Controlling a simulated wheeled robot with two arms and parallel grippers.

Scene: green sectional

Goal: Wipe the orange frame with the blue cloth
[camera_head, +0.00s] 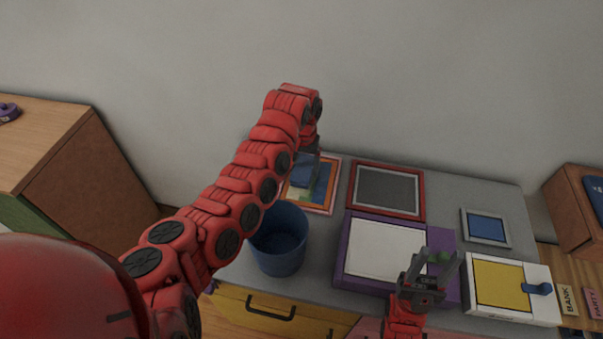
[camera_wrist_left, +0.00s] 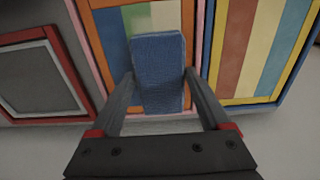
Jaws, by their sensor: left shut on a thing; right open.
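The orange frame (camera_head: 330,187), around a multicoloured picture, lies on the grey tabletop beyond the blue bin and is partly hidden by my left arm. My left gripper (camera_head: 304,166) is over it, shut on the folded blue cloth (camera_head: 302,177). In the left wrist view the cloth (camera_wrist_left: 159,65) sits between both fingers of the left gripper (camera_wrist_left: 160,100), in front of the orange frame (camera_wrist_left: 97,55). I cannot tell whether cloth and frame touch. My right gripper (camera_head: 437,266) is open and empty, above the purple-edged box.
A blue bin (camera_head: 279,255) stands close below my left arm. A red frame (camera_head: 418,190) lies right of the orange one. A purple box (camera_head: 352,258), a small grey frame (camera_head: 467,228) and a white-and-yellow box (camera_head: 512,310) fill the right side. A striped picture (camera_wrist_left: 262,50) adjoins the orange frame.

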